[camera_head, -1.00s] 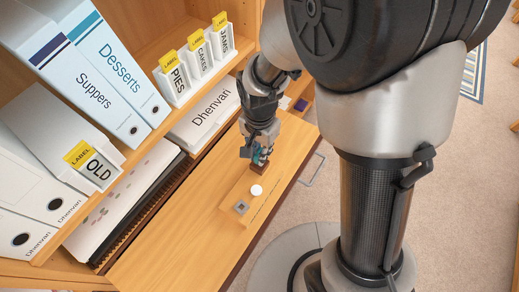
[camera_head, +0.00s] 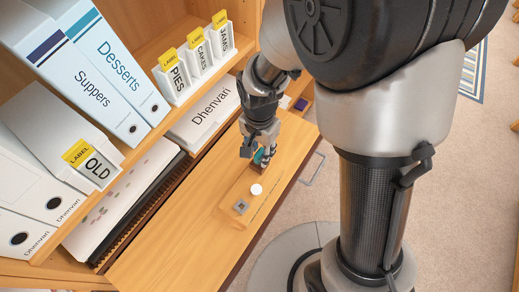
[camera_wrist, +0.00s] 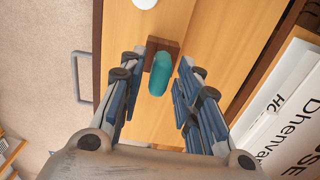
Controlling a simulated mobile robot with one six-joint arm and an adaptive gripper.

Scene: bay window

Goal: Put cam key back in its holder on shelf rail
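A teal rounded piece (camera_wrist: 160,75), which looks like the cam key, is at a dark brown block (camera_wrist: 163,46) in the wrist view. I cannot tell whether the block is its holder or part of it. The teal piece also shows small in the head view (camera_head: 262,157), partly covered by my gripper. My gripper (camera_wrist: 160,62) has its fingers apart on either side of the teal piece, with gaps visible on both sides. The wooden rail strip (camera_head: 229,215) on the shelf board carries a grey square piece (camera_head: 241,207) and a white round piece (camera_head: 256,190).
The wooden board (camera_head: 165,250) is clear at its near end. White boxes (camera_head: 205,115) and binders (camera_head: 85,65) stand on the shelves to the left. Labelled holders (camera_head: 198,53) stand above. A metal loop handle (camera_head: 312,168) sticks out at the board's right edge.

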